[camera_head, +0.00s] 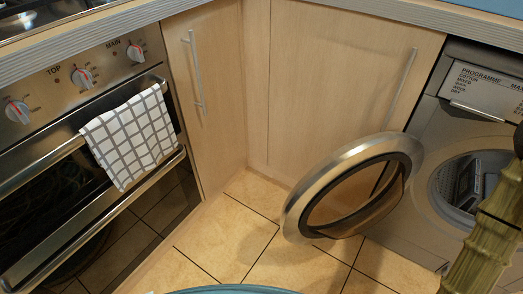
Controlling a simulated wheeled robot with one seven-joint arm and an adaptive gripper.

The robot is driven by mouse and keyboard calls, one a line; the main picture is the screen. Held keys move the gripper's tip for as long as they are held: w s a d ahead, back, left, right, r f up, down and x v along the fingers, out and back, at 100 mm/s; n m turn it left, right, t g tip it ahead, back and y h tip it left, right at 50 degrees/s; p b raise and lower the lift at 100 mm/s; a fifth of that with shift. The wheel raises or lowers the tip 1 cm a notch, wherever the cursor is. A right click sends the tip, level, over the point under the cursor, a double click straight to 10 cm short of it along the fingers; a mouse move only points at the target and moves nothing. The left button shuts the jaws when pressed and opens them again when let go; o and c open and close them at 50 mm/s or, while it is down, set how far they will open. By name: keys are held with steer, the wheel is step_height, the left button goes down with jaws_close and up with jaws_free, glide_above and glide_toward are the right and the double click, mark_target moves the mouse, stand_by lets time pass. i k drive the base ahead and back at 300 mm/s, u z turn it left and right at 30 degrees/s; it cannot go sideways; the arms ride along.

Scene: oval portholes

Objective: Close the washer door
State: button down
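The washer (425,135) stands at the right edge, partly cut off by the frame. Its round door (299,207) is swung wide open to the left, out over the floor in front of the cabinets. The door has a silver rim and a dark inner ring around glass. The drum opening (462,185) is uncovered, and its right part is hidden behind a greenish, ribbed part at the right edge that looks like my arm. My gripper cannot be made out in this view, so its distance from the door does not show.
A wooden cabinet (325,80) with a bar handle stands behind the door. An oven (60,160) with a checked towel (130,138) on its handle is at the left. A worktop edge (440,22) runs above the washer. The tiled floor (225,235) between is clear.

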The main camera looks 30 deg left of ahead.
mark_target(366, 151)
steer(key=u, duration=0.4)
steer(key=k, duration=0.75)
steer(key=u, duration=0.6)
